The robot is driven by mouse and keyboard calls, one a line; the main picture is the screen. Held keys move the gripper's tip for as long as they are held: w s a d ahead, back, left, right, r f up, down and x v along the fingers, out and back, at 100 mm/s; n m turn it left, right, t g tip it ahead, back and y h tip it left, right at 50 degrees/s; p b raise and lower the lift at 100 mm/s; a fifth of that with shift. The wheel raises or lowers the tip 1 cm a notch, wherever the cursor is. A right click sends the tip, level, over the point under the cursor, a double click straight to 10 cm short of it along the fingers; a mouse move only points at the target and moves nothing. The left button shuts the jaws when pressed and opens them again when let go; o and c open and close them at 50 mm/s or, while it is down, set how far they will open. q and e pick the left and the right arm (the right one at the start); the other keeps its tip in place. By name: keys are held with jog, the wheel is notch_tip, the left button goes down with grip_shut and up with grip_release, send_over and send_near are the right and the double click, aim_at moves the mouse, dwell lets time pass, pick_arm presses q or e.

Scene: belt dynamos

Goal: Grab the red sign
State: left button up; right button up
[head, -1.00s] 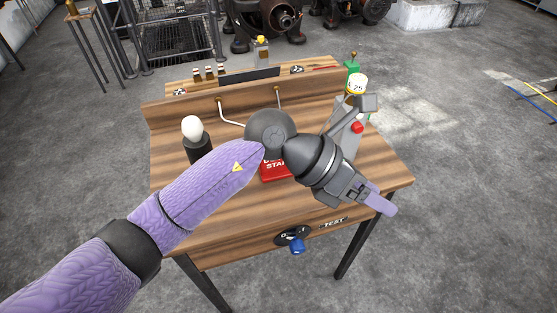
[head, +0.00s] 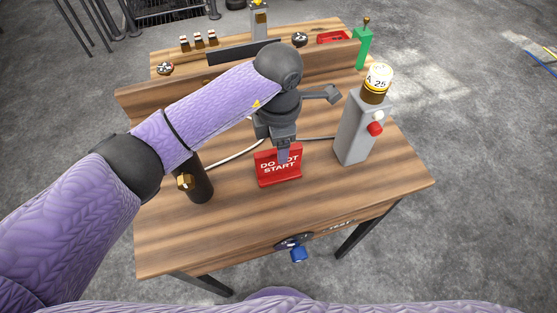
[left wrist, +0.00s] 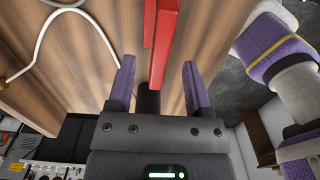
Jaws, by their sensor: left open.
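The red sign (head: 279,170), lettered "DO NOT START", stands on the wooden bench in the head view. My left gripper (head: 284,150) points down at the sign's upper edge, and one finger covers part of the lettering. In the left wrist view the left gripper (left wrist: 160,82) is open, with its two purple fingers apart. The sign shows there as narrow red strips (left wrist: 162,35), reaching toward the gap between the fingers. I cannot tell whether a finger touches it. My right gripper is not in view.
On the wooden bench (head: 345,205), a grey box (head: 356,135) with a red button and lamp stands right of the sign. A black cylinder (head: 198,187) stands left, partly behind my arm. A blue knob (head: 298,254) is at the front. Clear wood lies before the sign.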

pick_arm(q)
notch_tip(320, 180, down, 3)
jog(key=shift+f, duration=0.1)
jog(key=shift+c, duration=0.3)
grip_shut()
dwell(1.0)
